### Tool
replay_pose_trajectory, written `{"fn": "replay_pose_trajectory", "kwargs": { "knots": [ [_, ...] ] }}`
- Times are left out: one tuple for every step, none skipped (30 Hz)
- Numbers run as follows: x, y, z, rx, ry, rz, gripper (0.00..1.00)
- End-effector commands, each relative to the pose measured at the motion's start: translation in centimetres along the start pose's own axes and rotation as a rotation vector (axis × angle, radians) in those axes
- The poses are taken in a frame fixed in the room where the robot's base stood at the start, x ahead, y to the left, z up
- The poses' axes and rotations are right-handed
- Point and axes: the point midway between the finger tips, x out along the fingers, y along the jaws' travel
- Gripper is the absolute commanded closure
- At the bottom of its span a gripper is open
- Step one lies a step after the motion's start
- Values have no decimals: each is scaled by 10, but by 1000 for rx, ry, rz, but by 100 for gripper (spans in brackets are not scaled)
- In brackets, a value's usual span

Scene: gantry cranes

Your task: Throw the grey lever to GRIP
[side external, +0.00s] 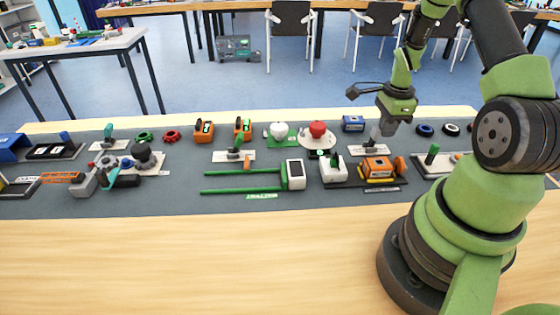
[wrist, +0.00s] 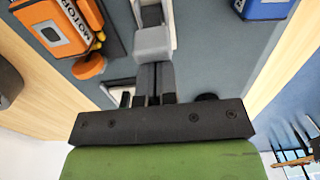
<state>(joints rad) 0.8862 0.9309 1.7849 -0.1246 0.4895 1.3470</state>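The grey lever (side external: 376,138) stands on a white plate (side external: 358,150) on the right half of the mat, below my gripper (side external: 387,124). In the wrist view its light grey block-like end (wrist: 152,43) lies at the tips of my dark fingers (wrist: 154,72). The fingers are close together, with only a thin line between them. The lever end is wider than the fingers and hides their tips, so contact is not clear. A corner of the plate (wrist: 121,93) shows beside the fingers. No GRIP marking is readable.
An orange motor box (side external: 376,167) stands just in front of the plate, and also shows in the wrist view (wrist: 64,31). A blue box (side external: 353,123) stands behind it. A red-knobbed unit (side external: 318,130) is to the left. The front wooden table strip (side external: 200,250) is clear.

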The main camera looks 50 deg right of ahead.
Motion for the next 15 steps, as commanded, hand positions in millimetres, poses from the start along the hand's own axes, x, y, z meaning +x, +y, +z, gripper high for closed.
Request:
{"fn": "replay_pose_trajectory", "kwargs": {
  "knots": [
    [3, 1, -2, -2, 0, 3, 100],
    [3, 1, -2, -2, -1, 3, 100],
    [3, 1, -4, -2, -1, 3, 100],
    [3, 1, -4, -3, -1, 4, 100],
    [2, 1, -4, -3, -1, 4, 100],
    [0, 1, -4, -3, -1, 3, 100],
    [-2, 0, -4, -3, 0, 2, 100],
    [-5, 0, -4, -3, 0, 1, 100],
    [-9, 0, -4, -2, -1, 2, 100],
    [-13, 0, -4, -2, 0, 0, 100],
    [-16, 0, -4, -2, 0, 0, 100],
    [-21, 0, -4, -2, -1, 0, 100],
    [-24, 0, -4, -2, 0, -1, 100],
    [-27, 0, -5, -2, 0, 0, 100],
    [-32, 0, -5, -2, 0, 0, 100]
  ]
}}
